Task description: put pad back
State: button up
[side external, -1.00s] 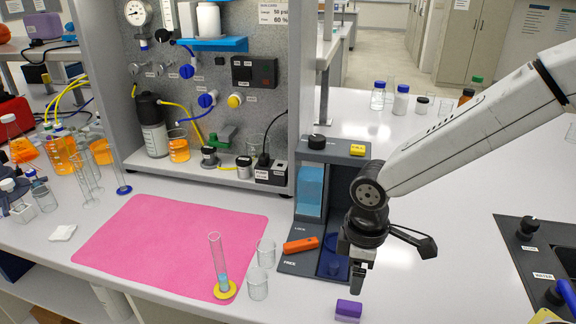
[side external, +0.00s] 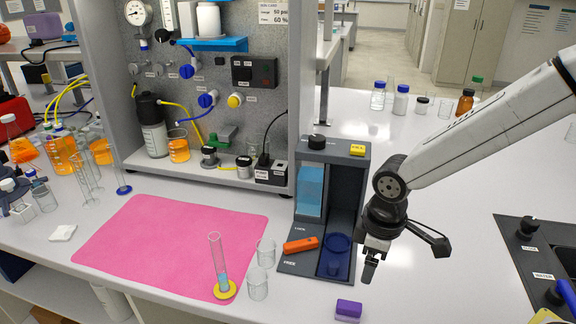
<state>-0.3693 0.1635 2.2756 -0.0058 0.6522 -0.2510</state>
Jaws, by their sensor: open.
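I cannot tell for sure which thing is the pad. A small purple block (side external: 348,309) with a lighter lower part lies on the white bench near the front edge. A small white square piece (side external: 62,233) lies on the bench left of the pink mat (side external: 170,245). My gripper (side external: 369,270) is open and empty, pointing down, above and a little right of the purple block, apart from it. The grey rig (side external: 353,175) stands just left of my gripper, with a blue round part (side external: 338,243) at its base and an orange lever (side external: 301,245).
A dark panel with knobs (side external: 530,250) is at the right. The bench between it and my gripper is clear. Bottles (side external: 401,100) stand at the back.

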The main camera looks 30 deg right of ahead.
jog(key=s+d+f+m+t, duration=0.1)
jog(key=s+d+m+t, duration=0.1)
jog(key=d+m, duration=0.5)
jog(key=s+d, duration=0.1)
jog(key=d, duration=0.4)
jog(key=shift+f, duration=0.25)
jog(key=shift+w, duration=0.1)
dwell(0.4)
